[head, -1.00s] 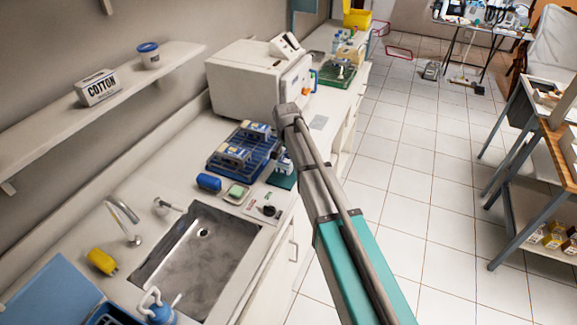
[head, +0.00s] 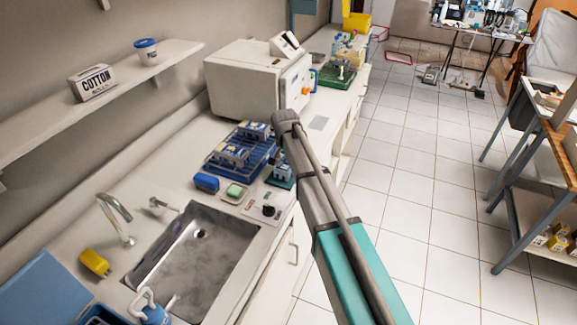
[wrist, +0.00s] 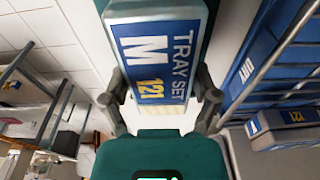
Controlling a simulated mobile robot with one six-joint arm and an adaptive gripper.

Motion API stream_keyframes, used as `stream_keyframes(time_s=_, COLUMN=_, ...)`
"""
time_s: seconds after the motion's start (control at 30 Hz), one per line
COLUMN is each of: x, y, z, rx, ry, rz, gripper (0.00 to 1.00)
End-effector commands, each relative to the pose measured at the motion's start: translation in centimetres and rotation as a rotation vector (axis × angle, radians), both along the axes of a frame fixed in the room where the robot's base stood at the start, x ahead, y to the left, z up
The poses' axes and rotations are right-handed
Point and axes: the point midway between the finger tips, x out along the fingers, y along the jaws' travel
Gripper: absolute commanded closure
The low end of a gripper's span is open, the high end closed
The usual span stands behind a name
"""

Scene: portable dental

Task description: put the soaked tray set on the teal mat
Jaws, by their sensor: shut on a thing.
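The held tray set (wrist: 150,55) fills the upper middle of the wrist view, a pale box with a blue label reading "TRAY SET M 121". My gripper (wrist: 160,100) is shut on it, one finger at each side. In the head view the tray set (head: 283,171) shows just left of my arm, at the teal mat (head: 277,183). Only part of the mat shows. Whether the tray set touches the mat or is just above it, I cannot tell. My fingers are hidden behind my arm in the head view.
A blue rack (head: 213,167) with other tray sets stands left of the mat. A blue item (head: 206,183), a small dish with a green block (head: 235,192) and a sink (head: 195,262) lie nearer. A white machine (head: 250,80) stands behind.

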Motion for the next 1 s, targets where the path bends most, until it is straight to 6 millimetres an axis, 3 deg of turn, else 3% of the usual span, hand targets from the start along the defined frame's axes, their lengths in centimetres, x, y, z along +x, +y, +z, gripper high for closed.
stream_keyframes(time_s=0.5, x=-0.01, y=0.05, z=-0.51, rx=0.0, ry=0.0, rz=0.001, gripper=0.83)
stream_keyframes(time_s=0.53, x=-0.01, y=0.05, z=-0.43, rx=0.0, ry=0.0, rz=0.001, gripper=0.18)
stream_keyframes(time_s=0.6, x=-0.02, y=0.05, z=-0.38, rx=0.0, ry=0.0, rz=0.001, gripper=0.05)
stream_keyframes(time_s=0.63, x=-0.02, y=0.05, z=-0.38, rx=0.0, ry=0.0, rz=0.001, gripper=0.0)
stream_keyframes(time_s=1.0, x=-0.03, y=0.06, z=-0.37, rx=0.0, ry=0.0, rz=0.001, gripper=0.0)
